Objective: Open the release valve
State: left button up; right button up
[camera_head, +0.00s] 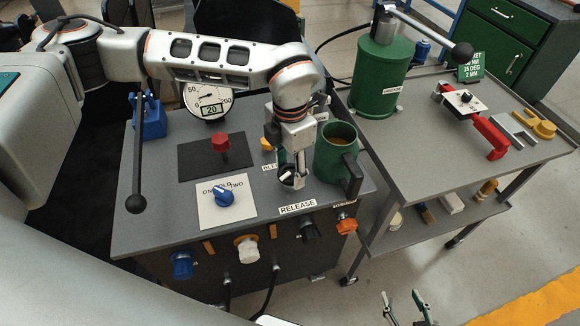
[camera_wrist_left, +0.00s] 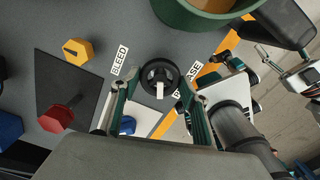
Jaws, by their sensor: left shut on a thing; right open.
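The release valve is a small black round knob with a white pointer mark (camera_head: 287,180), on the grey bench top behind the RELEASE label (camera_head: 297,207). In the left wrist view the knob (camera_wrist_left: 160,72) lies between the fingertips, its white mark towards the bottom of the picture. My left gripper (camera_head: 290,168) reaches down from above and is shut on the knob; its fingers partly hide it in the head view. My right gripper (camera_head: 404,298) is open and empty at the bottom of the head view, in front of the bench.
A green mug (camera_head: 331,161) with brown contents stands close right of my left gripper. A blue knob (camera_head: 224,196) on a white plate and a red knob (camera_head: 220,142) on a black plate are to the left. A yellow knob (camera_wrist_left: 78,50) sits by the BLEED label (camera_wrist_left: 120,58).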

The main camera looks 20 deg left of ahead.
pick_arm(q)
jog(key=n, duration=0.6)
jog(key=shift+n, duration=0.3)
jog(key=n, duration=0.6)
dwell(0.4)
jog(key=o, duration=1.1)
